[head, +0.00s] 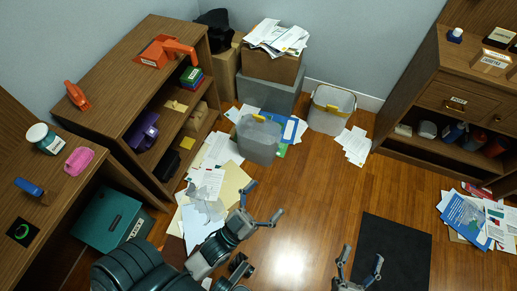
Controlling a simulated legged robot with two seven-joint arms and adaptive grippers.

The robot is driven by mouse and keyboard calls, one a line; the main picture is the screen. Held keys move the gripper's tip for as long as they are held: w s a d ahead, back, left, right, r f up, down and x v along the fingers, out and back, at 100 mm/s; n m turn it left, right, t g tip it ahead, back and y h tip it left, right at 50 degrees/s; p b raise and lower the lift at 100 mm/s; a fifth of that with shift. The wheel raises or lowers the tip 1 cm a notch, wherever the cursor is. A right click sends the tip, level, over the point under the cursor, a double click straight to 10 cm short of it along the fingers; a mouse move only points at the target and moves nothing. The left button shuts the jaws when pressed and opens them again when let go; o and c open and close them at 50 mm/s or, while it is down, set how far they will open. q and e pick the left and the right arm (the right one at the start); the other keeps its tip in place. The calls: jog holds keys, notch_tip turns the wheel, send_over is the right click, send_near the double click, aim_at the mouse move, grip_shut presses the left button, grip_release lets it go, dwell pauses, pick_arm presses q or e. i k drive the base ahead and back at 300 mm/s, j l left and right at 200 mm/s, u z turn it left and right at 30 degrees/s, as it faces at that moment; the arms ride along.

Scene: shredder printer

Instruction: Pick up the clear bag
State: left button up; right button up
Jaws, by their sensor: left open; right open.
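A crumpled, see-through shape on the papers, which looks like the clear bag (206,203), lies on the floor left of the middle in the head view. Its exact outline is hard to tell against the white sheets. My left gripper (263,201) is open and empty, with its fingers spread, to the right of this shape and apart from it. My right gripper (361,257) is open and empty at the bottom edge, over the floor near a dark mat. My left arm hides part of the floor below the papers.
A grey translucent container (258,143) with a yellow top stands above the papers. A clear bin (329,112) stands farther back. A brown shelf (135,75) and teal box (109,219) bound the left. A dark mat (395,250) lies right; the middle floor is clear.

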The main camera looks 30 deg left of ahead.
aim_at(257, 143)
jog(key=i+j+u, duration=0.2)
jog(key=i, duration=0.3)
jog(key=i+j+u, duration=0.2)
jog(key=i, duration=0.35)
jog(key=i+j+u, duration=0.2)
jog(key=i, duration=0.35)
jog(key=l, duration=0.1)
